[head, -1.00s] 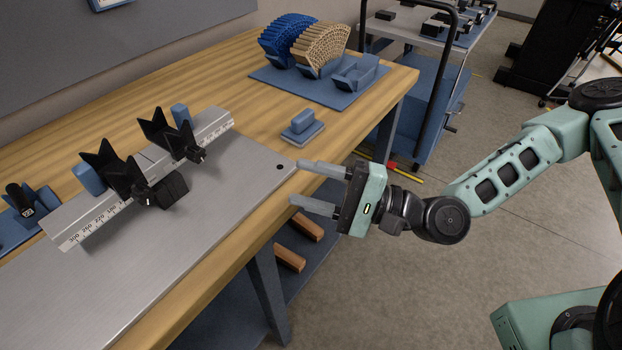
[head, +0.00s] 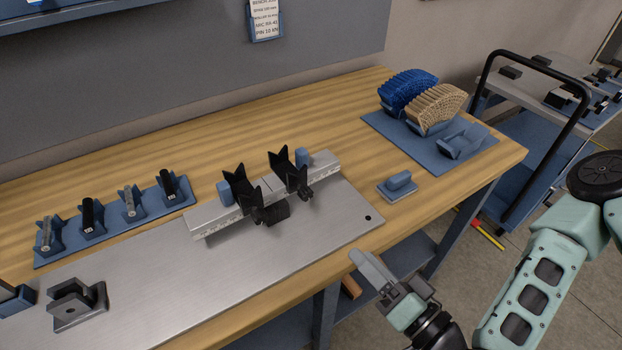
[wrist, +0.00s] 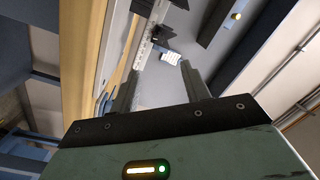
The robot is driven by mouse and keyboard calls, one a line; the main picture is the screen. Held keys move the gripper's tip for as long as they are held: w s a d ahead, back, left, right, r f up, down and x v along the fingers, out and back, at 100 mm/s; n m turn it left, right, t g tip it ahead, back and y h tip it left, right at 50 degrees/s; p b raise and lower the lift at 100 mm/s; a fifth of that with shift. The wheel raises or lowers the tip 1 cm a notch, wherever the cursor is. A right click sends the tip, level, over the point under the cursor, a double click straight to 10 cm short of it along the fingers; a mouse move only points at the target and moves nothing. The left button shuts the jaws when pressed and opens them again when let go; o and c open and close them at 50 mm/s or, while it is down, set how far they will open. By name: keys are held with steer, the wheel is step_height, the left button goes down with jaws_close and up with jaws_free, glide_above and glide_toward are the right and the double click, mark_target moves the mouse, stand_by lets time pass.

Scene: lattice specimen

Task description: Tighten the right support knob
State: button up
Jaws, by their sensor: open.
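The right support (head: 288,174) is a black V-shaped block on a scaled metal rail (head: 208,222). Its small black knob (head: 305,194) faces the front of the bench. A matching left support (head: 240,189) with its own knob (head: 257,215) stands beside it. My gripper (head: 364,262) is at the bench's front edge, to the right of and nearer than the right knob, apart from it. In the wrist view, my open gripper (wrist: 160,80) has nothing between its fingers. The rail (wrist: 146,42) shows beyond them; the right knob cannot be made out there.
A metal plate (head: 165,290) lies in front of the rail. A blue block on a pad (head: 397,185) sits to its right. Blue and tan lattice specimens (head: 436,108) stand at the back right. A cart (head: 545,150) stands beyond the bench.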

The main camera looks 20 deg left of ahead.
steer(key=n, duration=0.1)
steer(key=p, duration=0.5)
glide_toward(308, 197)
steer(key=shift+h, duration=0.3)
steer(key=x, duration=0.9)
steer(key=shift+a+r, duration=0.15)
steer(key=c, duration=1)
